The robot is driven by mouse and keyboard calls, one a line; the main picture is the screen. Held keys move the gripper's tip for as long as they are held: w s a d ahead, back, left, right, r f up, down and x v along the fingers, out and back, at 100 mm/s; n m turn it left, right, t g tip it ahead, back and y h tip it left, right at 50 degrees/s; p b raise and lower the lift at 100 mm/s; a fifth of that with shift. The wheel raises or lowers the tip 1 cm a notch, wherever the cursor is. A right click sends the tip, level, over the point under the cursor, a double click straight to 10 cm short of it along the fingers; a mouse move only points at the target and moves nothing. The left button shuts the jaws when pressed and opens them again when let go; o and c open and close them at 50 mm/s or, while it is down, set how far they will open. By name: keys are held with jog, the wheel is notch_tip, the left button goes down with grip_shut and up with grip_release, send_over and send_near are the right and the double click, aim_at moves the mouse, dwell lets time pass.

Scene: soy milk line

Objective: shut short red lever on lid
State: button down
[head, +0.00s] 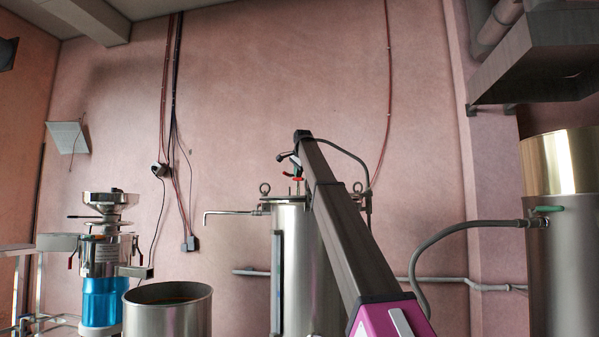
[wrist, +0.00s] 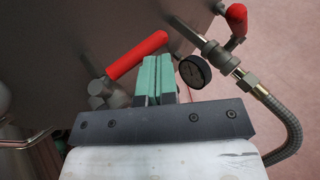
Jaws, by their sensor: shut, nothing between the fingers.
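In the wrist view my gripper (wrist: 157,80) is shut and empty, its teal fingers side by side. A red lever (wrist: 137,55) on a grey valve fitting lies just left of the fingers, slanting up to the right; I cannot tell whether they touch. A second red handle (wrist: 237,18) shows at the upper right, looking shorter in view. The dark metal surface (wrist: 110,25) behind seems to be the lid. In the head view, a small red part (head: 298,179) sits above the steel tank (head: 294,225), below the end of my arm; the fingers are too small to make out there.
A round gauge (wrist: 194,72) stands close right of the fingers, with a braided hose (wrist: 285,120) beyond it. In the head view, an open steel pot (head: 168,312) and a blue-based grinder (head: 101,260) stand left. A large steel vessel (head: 562,260) stands right.

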jog(key=shift+w+a+f, duration=0.15)
jog(key=shift+f, duration=0.2)
dwell(0.5)
jog(key=shift+w+r, duration=0.25)
jog(key=shift+r, duration=0.25)
notch_tip(320, 180, up, 12)
jog(key=s+a, duration=0.1)
jog(key=s, duration=0.1)
jog(key=shift+a, duration=0.2)
